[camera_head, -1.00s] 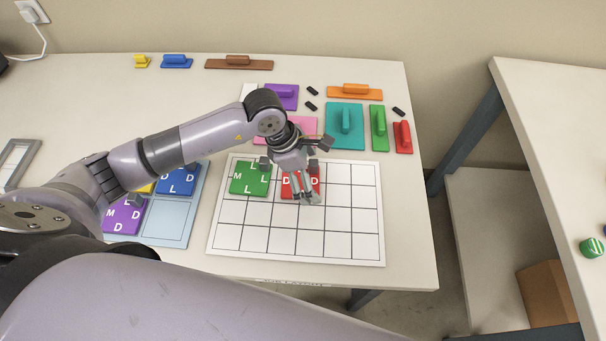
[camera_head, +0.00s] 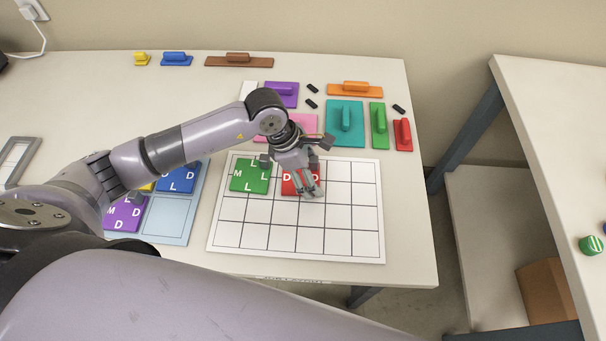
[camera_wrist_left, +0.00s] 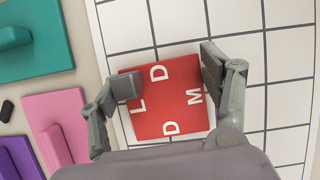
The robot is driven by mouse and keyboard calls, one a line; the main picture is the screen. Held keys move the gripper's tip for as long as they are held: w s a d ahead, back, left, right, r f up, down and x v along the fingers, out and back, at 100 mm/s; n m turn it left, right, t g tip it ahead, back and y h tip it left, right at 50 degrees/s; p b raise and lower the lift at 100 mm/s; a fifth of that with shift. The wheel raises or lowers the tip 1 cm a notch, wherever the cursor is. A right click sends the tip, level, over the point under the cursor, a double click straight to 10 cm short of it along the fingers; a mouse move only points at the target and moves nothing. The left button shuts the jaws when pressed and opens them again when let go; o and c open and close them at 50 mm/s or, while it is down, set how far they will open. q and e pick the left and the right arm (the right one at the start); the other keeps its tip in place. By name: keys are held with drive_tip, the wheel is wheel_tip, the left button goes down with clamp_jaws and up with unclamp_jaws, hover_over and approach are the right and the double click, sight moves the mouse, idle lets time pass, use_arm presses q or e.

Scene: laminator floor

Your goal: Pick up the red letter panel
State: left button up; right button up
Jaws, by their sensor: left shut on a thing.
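The red letter panel (camera_head: 288,182) lies on or just above the white grid board (camera_head: 255,238), right of the green panel; I cannot tell if it is lifted. My left gripper (camera_head: 311,192) is over it and hides part of it. In the left wrist view the red panel (camera_wrist_left: 160,112) shows white letters D, L, M and D. My left gripper (camera_wrist_left: 168,78) is shut on it, one finger at its left edge and the other at its right edge. My right gripper is out of view.
The green letter panel (camera_head: 249,177) sits close left on the grid. A light-blue board (camera_head: 172,218) holds purple, blue and yellow panels. Handled blocks, such as the teal one (camera_head: 335,138), stand behind the grid. The grid's right and front cells are free.

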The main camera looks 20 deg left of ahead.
use_arm(q)
drive_tip(key=c, duration=0.6)
drive_tip(key=shift+o, duration=0.2)
